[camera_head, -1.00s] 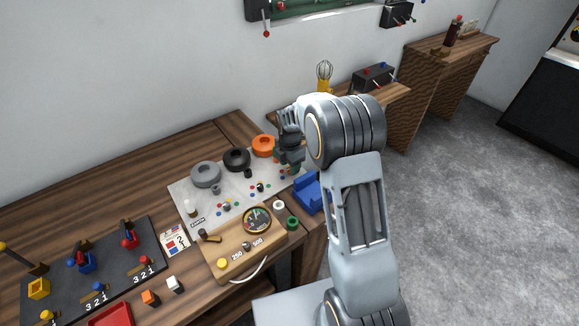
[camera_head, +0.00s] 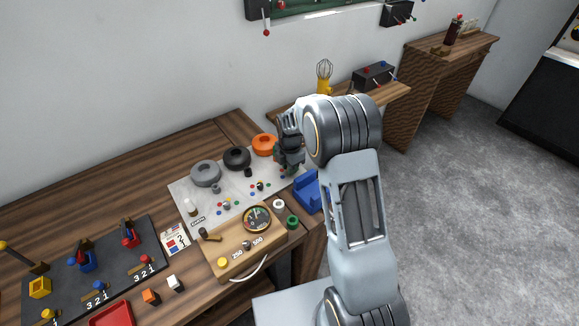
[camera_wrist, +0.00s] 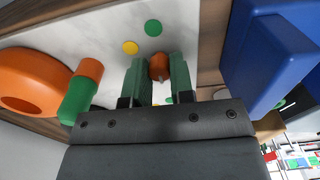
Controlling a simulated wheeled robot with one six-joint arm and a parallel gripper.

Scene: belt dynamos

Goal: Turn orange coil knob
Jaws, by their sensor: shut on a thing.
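The orange coil (camera_head: 264,145) is a ring at the back right of the white board (camera_head: 181,189). In the wrist view the orange coil (camera_wrist: 30,82) shows at the left, with a green and orange cylinder (camera_wrist: 80,92) beside it. My gripper (camera_head: 284,173) is low over the board's right end, in front of the coil. In the wrist view my gripper (camera_wrist: 160,78) has its two green fingers on either side of a small orange knob (camera_wrist: 160,66), shut on it. In the head view the gripper hides the knob.
A blue block-like object (camera_head: 308,192) stands close to the right of my gripper; it is also large at the right in the wrist view (camera_wrist: 262,50). Grey (camera_head: 205,174) and black (camera_head: 236,159) coils stand to the left. A wooden gauge box (camera_head: 228,266) lies in front.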

